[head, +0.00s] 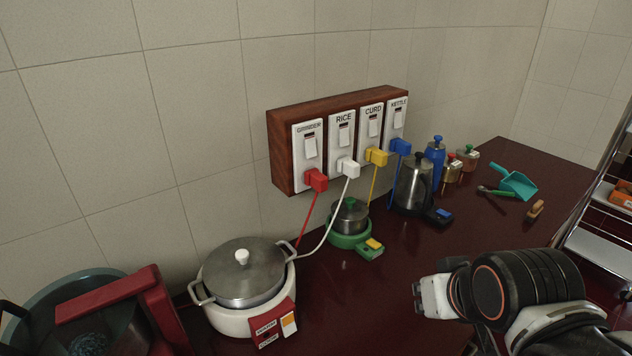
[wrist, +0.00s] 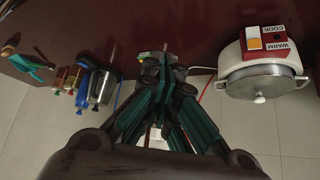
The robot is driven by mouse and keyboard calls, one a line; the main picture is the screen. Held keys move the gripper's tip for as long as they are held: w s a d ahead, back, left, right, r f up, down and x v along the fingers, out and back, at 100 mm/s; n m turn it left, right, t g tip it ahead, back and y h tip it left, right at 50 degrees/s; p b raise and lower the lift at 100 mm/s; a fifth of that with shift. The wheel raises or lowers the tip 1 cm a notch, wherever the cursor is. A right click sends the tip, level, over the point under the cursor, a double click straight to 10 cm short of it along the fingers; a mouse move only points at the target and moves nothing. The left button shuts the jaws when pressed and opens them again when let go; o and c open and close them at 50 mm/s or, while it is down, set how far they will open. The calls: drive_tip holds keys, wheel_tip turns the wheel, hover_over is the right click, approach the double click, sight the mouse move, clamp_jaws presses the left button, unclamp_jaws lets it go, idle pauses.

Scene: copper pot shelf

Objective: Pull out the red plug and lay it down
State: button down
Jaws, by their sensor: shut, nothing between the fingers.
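The red plug (head: 316,179) sits in the socket labelled GRINDER, at the left end of the wooden socket board (head: 280,160). A red cord (head: 307,222) hangs down from it behind the rice cooker. My gripper (head: 420,298) is over the right part of the counter, well apart from the plug. In the wrist view my gripper (wrist: 160,62) has its fingertips together with nothing held. The red plug cannot be made out in the wrist view.
White (head: 347,168), yellow (head: 376,156) and blue plugs (head: 400,147) sit beside the red one. Below stand a rice cooker (head: 240,275), a green-based pot (head: 349,218) and a kettle (head: 412,185). A red grinder (head: 105,296) is at left. The front middle counter is clear.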

drive_tip(key=c, duration=1.6)
unclamp_jaws()
drive_tip(key=shift+w+a, duration=0.15)
drive_tip(key=o, duration=0.5)
drive_tip(key=w+a+y, duration=0.1)
drive_tip(key=w, duration=0.1)
drive_tip(key=w+a+m+y+b, duration=0.1)
drive_tip(key=w+a, duration=0.1)
drive_tip(key=w+a+y, duration=0.1)
drive_tip(key=w+a, duration=0.1)
drive_tip(key=shift+w+a+m+t, duration=0.2)
drive_tip(key=shift+m+t, duration=0.1)
drive_tip(key=shift+t, duration=0.1)
drive_tip(key=m+t+y+b, duration=0.4)
drive_tip(key=m+t+y, duration=0.2)
drive_tip(key=m+y, duration=0.15)
approach(325, 185)
drive_tip(key=w+a, duration=0.1)
drive_tip(key=a, duration=0.2)
drive_tip(key=shift+w+d+f+m+t+h, duration=0.15)
drive_tip(key=shift+w+m+t, duration=0.1)
drive_tip(key=shift+w+m, duration=0.25)
drive_tip(key=shift+w+d+f+m+t+h, duration=0.1)
drive_tip(key=shift+w+m+t, duration=0.15)
drive_tip(key=shift+w+m, duration=0.25)
drive_tip(key=shift+a, duration=0.15)
drive_tip(key=shift+b+x, duration=0.45)
drive_tip(key=shift+x, duration=3.95)
